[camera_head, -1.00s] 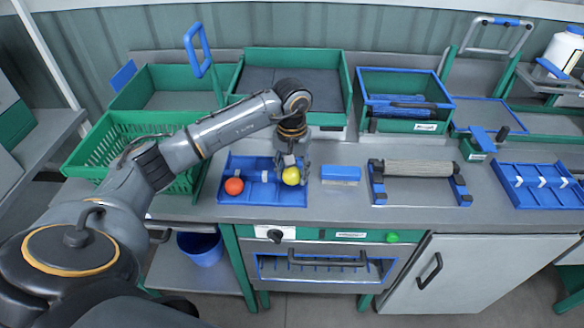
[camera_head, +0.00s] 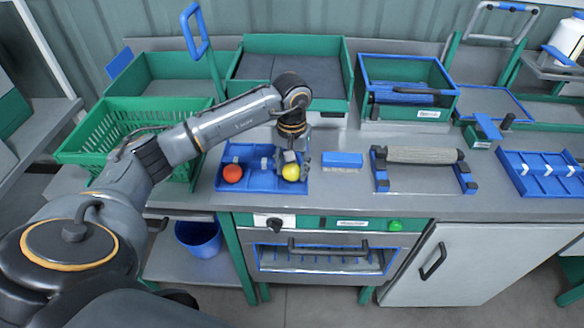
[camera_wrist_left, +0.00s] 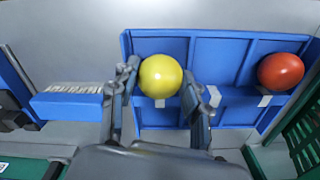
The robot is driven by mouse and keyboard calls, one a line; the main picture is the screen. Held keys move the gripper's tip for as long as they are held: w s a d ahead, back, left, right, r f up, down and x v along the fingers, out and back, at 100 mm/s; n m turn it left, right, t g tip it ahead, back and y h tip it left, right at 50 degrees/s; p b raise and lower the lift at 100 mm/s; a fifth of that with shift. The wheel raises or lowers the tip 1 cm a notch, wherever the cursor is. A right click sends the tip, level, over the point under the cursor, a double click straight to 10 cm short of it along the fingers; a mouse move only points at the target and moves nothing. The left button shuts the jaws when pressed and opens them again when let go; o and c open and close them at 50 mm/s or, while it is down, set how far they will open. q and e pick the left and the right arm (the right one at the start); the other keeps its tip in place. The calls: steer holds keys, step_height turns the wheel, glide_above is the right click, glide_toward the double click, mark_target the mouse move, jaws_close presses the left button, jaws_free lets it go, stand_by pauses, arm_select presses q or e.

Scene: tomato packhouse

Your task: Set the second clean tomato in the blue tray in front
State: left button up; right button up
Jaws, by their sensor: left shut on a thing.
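The blue tray (camera_head: 262,187) lies on the grey counter, with a row of white tags across it. A red tomato (camera_head: 232,174) sits in its left part. My left gripper (camera_head: 292,166) points down at the right part of the tray and is shut on a yellow tomato (camera_head: 290,174). In the left wrist view, the fingers flank the yellow tomato (camera_wrist_left: 160,77) over the tray (camera_wrist_left: 216,54), and the red tomato (camera_wrist_left: 281,71) is clear of them. I cannot tell whether the yellow tomato touches the tray floor. My right gripper is not in view.
A blue-and-white block (camera_head: 342,160) lies just right of the tray, and a roller stand (camera_head: 381,175) stands beyond it. A green basket (camera_head: 90,150) is at the left. Green bins (camera_head: 290,43) and a blue-rimmed crate (camera_head: 407,113) stand behind. A second blue tray (camera_head: 545,180) is far right.

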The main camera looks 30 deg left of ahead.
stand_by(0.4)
arm_select(q)
steer(key=o, duration=0.9)
steer(key=shift+c, duration=0.2)
steer(key=shift+c, duration=0.4)
steer(key=shift+c, duration=1.2)
steer(key=shift+r+p, duration=1.45)
steer(key=shift+r, duration=1.6)
